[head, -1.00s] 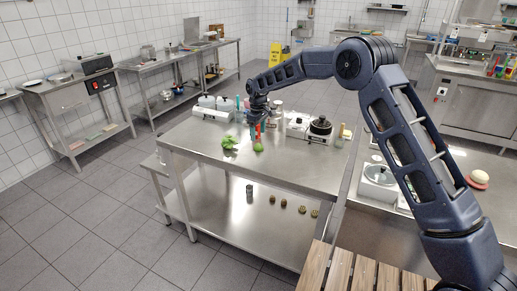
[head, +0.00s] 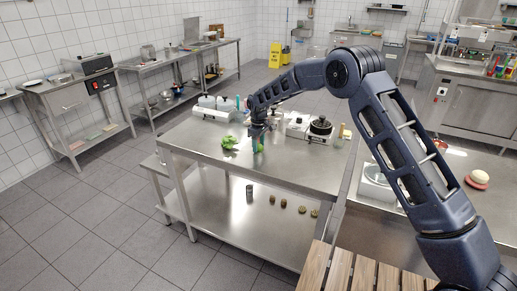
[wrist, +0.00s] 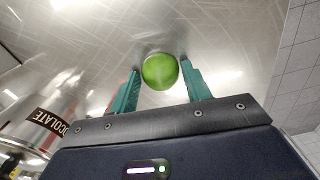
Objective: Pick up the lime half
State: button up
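The green lime half (wrist: 159,71) sits on the steel table top in the wrist view, showing its rounded green side. My gripper (wrist: 160,66) has its two teal fingers spread, one on each side of the lime half. Narrow gaps seem to show between the lime half and the fingers, so it looks open and not closed on it. In the head view my gripper (head: 258,144) points down at the table top, and its fingers largely hide the lime half there.
Leafy greens (head: 229,142) lie just left of my gripper on the steel table (head: 300,171). A chocolate-labelled container (wrist: 45,119) is at the wrist view's left. The table's front is clear.

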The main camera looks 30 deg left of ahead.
jog(key=c, duration=0.5)
jog(key=shift+c, duration=0.2)
